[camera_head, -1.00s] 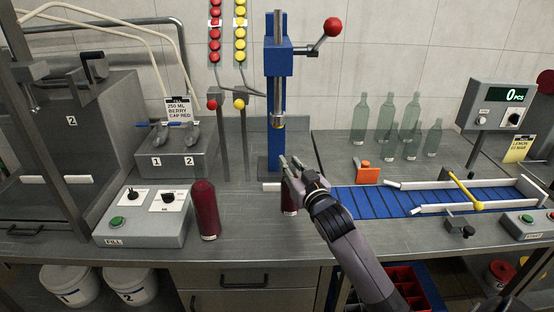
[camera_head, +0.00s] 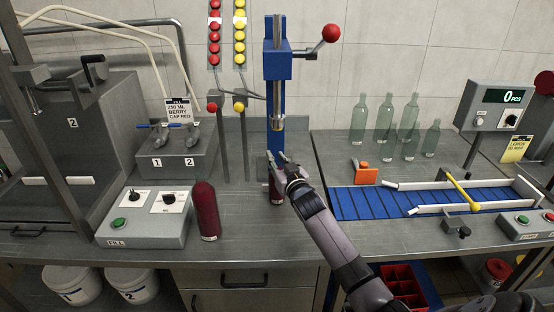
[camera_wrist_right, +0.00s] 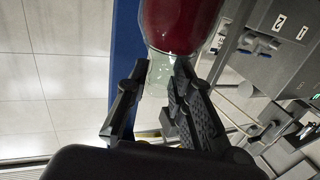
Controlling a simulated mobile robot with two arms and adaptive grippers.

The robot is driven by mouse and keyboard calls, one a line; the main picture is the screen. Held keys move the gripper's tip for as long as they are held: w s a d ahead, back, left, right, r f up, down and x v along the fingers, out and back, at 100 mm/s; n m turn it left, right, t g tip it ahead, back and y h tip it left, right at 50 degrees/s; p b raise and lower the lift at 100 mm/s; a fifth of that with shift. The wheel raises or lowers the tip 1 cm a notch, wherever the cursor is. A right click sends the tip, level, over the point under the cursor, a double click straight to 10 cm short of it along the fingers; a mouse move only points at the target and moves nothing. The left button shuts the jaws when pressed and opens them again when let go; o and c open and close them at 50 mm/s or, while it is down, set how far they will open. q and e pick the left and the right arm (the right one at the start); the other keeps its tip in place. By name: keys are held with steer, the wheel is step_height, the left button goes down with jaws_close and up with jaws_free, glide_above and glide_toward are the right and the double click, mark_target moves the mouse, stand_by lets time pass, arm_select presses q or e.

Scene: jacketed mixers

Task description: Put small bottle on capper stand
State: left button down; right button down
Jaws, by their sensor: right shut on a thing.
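My right gripper (camera_head: 278,161) is shut on the neck of a small bottle of red liquid (camera_head: 277,195), upright at the foot of the capper (camera_head: 277,65). The wrist view shows the bottle's red body (camera_wrist_right: 180,22) and its clear neck (camera_wrist_right: 160,72) between the fingers (camera_wrist_right: 158,105). The capper is a blue column with a red-knobbed lever, and its capping head (camera_head: 278,122) is above the gripper. The gripper and bottle mostly hide the capper stand. I cannot tell whether the bottle touches it. My left gripper is not in view.
A taller red-filled bottle (camera_head: 207,212) stands on the counter to the left, beside the fill control box (camera_head: 150,217).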

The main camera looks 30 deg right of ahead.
steer(key=shift+r, duration=0.1)
steer(key=c, duration=1.9)
jaws_free()
steer(key=shift+f, duration=0.25)
steer(key=o, duration=0.5)
steer(key=shift+r, duration=0.1)
steer(key=shift+r, duration=0.2)
steer(key=b+v, duration=0.1)
steer(key=v, duration=1.1)
steer(key=shift+s+f, duration=0.1)
steer(key=shift+f, duration=0.05)
